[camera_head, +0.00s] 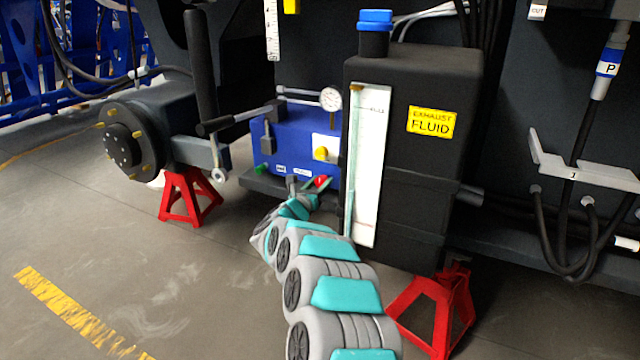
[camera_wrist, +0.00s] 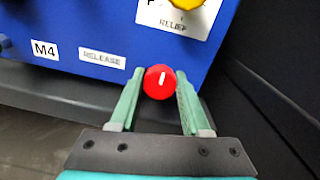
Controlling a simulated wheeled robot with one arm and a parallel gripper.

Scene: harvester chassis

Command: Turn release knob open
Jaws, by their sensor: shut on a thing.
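The release knob (camera_wrist: 160,82) is round and red with a short white mark that stands nearly upright in the wrist view. It sits low on the blue box, to the right of a "RELEASE" label (camera_wrist: 102,57). My gripper (camera_wrist: 160,90) has its two green fingers on either side of the knob, shut on it. In the head view the red knob (camera_head: 321,181) shows at the lower right of the blue box (camera_head: 290,140), with my gripper (camera_head: 318,186) at it. The knob's far side and its shaft are hidden.
A yellow knob (camera_wrist: 187,4) labelled "RELIEF" sits above. The black exhaust fluid tank (camera_head: 420,200) stands close on the right, with a clear sight gauge (camera_head: 368,165). Red stands (camera_head: 188,197) hold the chassis. The floor to the left is clear.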

